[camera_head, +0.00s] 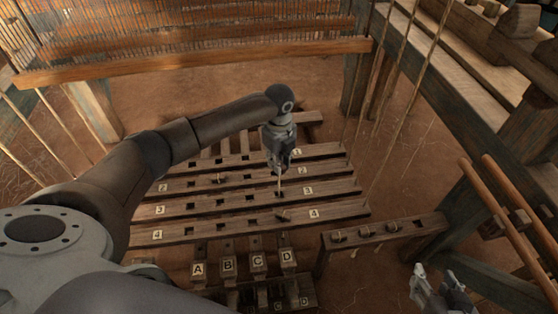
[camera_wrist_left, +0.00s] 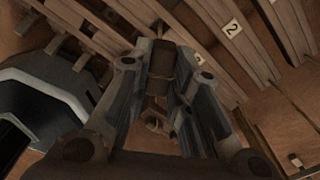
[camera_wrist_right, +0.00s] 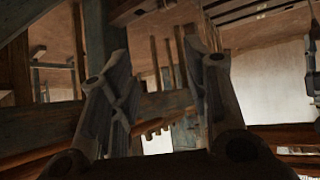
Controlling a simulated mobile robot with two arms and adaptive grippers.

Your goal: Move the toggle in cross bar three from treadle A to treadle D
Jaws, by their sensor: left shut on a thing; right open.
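Cross bar three (camera_head: 235,204) is a slotted wooden bar marked 3 at both ends. My left gripper (camera_head: 281,163) is over the right part of the bars, in line with treadle D. It is shut on the toggle (camera_wrist_left: 161,65), a small brown wooden piece seen between the fingers in the left wrist view. A thin pale piece, perhaps cord, runs from the fingertips down to bar three near its rightmost slot; whether it enters the slot is unclear. Treadle A (camera_head: 198,269) and treadle D (camera_head: 288,256) are labelled at the front. My right gripper (camera_head: 440,287) is open and empty at lower right.
Bar four (camera_head: 235,230) carries another toggle (camera_head: 283,214) close in front of my left gripper; bar two carries one (camera_head: 218,178) further left. A small wooden rack (camera_head: 415,228) with several toggles stands at right. Hanging cords (camera_head: 405,90) and loom posts border the right side.

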